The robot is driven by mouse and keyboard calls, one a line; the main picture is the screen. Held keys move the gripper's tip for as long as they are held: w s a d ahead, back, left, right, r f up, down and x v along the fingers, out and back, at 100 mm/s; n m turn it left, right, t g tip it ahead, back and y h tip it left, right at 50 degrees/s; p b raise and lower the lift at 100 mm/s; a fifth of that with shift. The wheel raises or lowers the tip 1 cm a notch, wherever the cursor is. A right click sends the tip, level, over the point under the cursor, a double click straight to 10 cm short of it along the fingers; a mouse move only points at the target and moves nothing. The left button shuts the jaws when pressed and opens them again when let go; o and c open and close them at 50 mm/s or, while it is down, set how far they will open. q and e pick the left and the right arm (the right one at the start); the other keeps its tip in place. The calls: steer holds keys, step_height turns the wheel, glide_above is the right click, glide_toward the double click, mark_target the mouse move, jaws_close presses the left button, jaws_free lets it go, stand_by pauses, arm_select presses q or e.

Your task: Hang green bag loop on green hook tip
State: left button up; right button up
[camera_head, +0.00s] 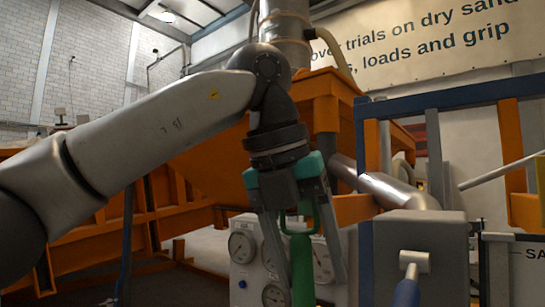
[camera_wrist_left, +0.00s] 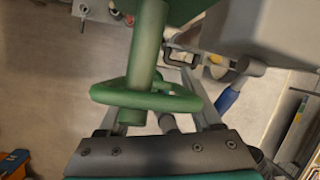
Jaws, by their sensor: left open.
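My left gripper (camera_head: 314,278) points down in the middle of the head view. It is open, with its two grey fingers apart. An upright green piece (camera_head: 302,262), with a thin green loop-like part above it, shows between the fingers. In the left wrist view, a thick green rod (camera_wrist_left: 148,50) comes down from a larger green body (camera_wrist_left: 185,8) at the top edge. A green rounded bar (camera_wrist_left: 147,98) crosses the rod near the gripper (camera_wrist_left: 155,115). I cannot tell which green part is hook and which is bag loop, or whether they touch. My right gripper is out of view.
A panel with several round gauges (camera_head: 242,247) stands behind the gripper. A grey box (camera_head: 420,255) with a blue-handled lever (camera_head: 408,287) is close on the right. The orange sandbed frame (camera_head: 195,170) fills the back left. A blue rail (camera_head: 450,97) crosses at right.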

arm_select(q)
steer(key=v, duration=0.2)
steer(key=w+v, duration=0.1)
steer(key=v, duration=0.4)
steer(key=shift+w+d+r, duration=0.2)
steer(key=shift+r, duration=0.1)
steer(key=s+a+r, duration=0.2)
steer(key=s+r, duration=0.1)
steer(key=r, duration=0.2)
steer(key=shift+a+r, duration=0.25)
steer(key=shift+r, duration=0.1)
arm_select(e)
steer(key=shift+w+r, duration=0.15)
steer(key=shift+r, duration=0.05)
